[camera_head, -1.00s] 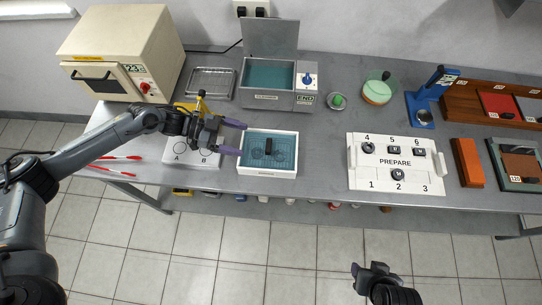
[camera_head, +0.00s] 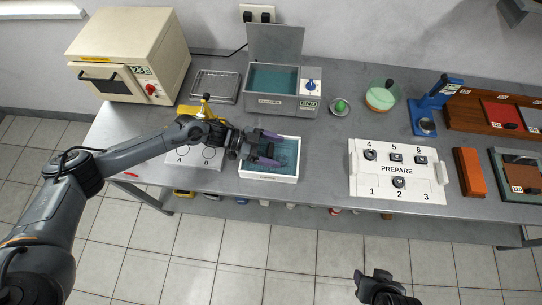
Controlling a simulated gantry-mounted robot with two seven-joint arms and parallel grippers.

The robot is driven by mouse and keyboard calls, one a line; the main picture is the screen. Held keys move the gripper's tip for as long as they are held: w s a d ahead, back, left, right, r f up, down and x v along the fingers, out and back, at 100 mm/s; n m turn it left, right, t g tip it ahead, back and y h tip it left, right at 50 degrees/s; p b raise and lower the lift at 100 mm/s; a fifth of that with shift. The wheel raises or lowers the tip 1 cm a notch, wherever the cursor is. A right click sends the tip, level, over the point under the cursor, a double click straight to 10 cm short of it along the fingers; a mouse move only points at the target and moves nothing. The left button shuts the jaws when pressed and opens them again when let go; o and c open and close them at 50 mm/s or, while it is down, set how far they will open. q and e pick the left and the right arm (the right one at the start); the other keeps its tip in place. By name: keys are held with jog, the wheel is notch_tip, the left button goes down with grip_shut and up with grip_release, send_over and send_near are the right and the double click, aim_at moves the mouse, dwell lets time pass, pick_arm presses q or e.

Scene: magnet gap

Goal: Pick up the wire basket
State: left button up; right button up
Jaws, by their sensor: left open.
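A white tray (camera_head: 268,178) with a teal inside sits near the front edge of the bench, left of centre. The wire basket appears to be the dark-handled mesh piece inside it, but it is too small to be sure. My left gripper (camera_head: 279,150) is open over the tray, its purple fingers on either side of the dark handle area. The gripper largely hides the handle, and I cannot tell whether the fingers touch it. My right gripper (camera_head: 374,284) is low at the bottom of the view, away from the bench; its jaws are unclear.
The open cleaner bath (camera_head: 282,102) with teal liquid stands behind the tray. A white plate marked A and B (camera_head: 194,157) lies left, under my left arm. The numbered PREPARE board (camera_head: 397,170) is to the right. Bare bench (camera_head: 324,155) lies between tray and board.

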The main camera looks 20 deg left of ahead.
pick_arm(q)
jog(key=shift+w+d+f, duration=0.15)
jog(key=shift+d+f, duration=0.05)
jog(key=shift+d, duration=0.25)
jog(key=shift+r, duration=0.1)
grip_shut()
jog(key=shift+r, duration=0.15)
